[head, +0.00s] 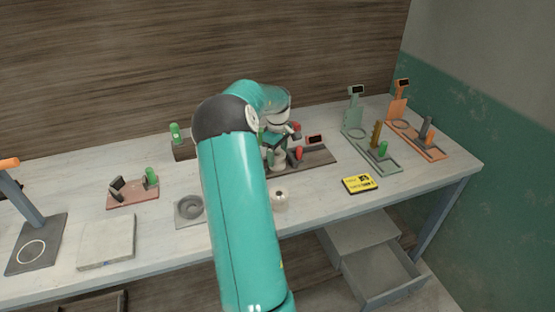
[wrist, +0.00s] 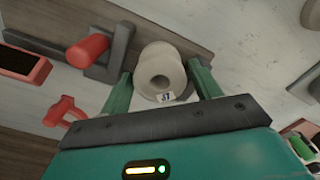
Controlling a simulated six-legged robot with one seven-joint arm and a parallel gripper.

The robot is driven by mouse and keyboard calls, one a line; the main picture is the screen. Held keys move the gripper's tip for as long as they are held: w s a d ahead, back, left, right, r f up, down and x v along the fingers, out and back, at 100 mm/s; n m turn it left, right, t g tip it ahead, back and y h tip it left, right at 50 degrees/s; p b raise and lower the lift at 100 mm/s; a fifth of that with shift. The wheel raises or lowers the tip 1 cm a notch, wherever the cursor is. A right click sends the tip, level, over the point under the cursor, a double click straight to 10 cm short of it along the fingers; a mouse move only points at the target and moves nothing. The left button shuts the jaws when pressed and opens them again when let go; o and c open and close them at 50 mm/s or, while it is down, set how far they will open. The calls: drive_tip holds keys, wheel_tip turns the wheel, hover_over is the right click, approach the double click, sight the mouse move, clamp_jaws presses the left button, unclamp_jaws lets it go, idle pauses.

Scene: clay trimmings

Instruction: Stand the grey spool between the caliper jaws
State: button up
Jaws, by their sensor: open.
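The pale grey spool (wrist: 161,72), with a hole in its end and a small numbered label, is between my gripper's two green fingers (wrist: 160,88) in the wrist view. The fingers are open, with gaps beside the spool. In the head view my gripper (head: 277,150) is over the left part of the dark caliper (head: 320,156), and the pale spool (head: 278,162) shows below it. A dark grey jaw (wrist: 122,45) with a red knob (wrist: 87,50) stands just left of the spool in the wrist view. I cannot tell where the other jaw is, or whether the spool touches either.
A cream round piece (head: 279,198) with a hole stands near the table's front edge. A yellow-black card (head: 359,183) lies to its right. Green (head: 376,158) and orange (head: 430,147) gauges stand at the right. A grey plate with a ring (head: 189,210) lies left of my arm.

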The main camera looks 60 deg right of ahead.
wheel_tip(320, 180, up, 9)
drive_tip(key=w+a+r+t, duration=0.1)
drive_tip(key=w+a+r, duration=0.3)
drive_tip(key=a, duration=0.6)
drive_tip(key=w+a+r+t, duration=0.1)
drive_tip(key=w+a+r, duration=0.25)
drive_tip(key=a, duration=0.75)
drive_tip(key=w+a+r+t, duration=0.1)
drive_tip(key=w+a+r, duration=0.25)
drive_tip(key=a, duration=0.65)
drive_tip(key=s+a+t, duration=0.1)
drive_tip(key=s+a, duration=0.3)
drive_tip(key=a, duration=0.5)
drive_tip(key=s+a+f+n, duration=0.1)
drive_tip(key=s+a, duration=0.2)
drive_tip(key=a, duration=0.6)
drive_tip(key=s+a+t, duration=0.1)
drive_tip(key=s+a, duration=0.3)
drive_tip(key=a, duration=0.4)
drive_tip(key=shift+s+a+f+t, duration=0.2)
drive_tip(key=shift+s+a+t, duration=0.1)
drive_tip(key=shift+s+a, duration=0.1)
drive_tip(key=shift+c, duration=0.4)
drive_tip(key=c, duration=0.5)
drive_tip(key=shift+d, duration=0.1)
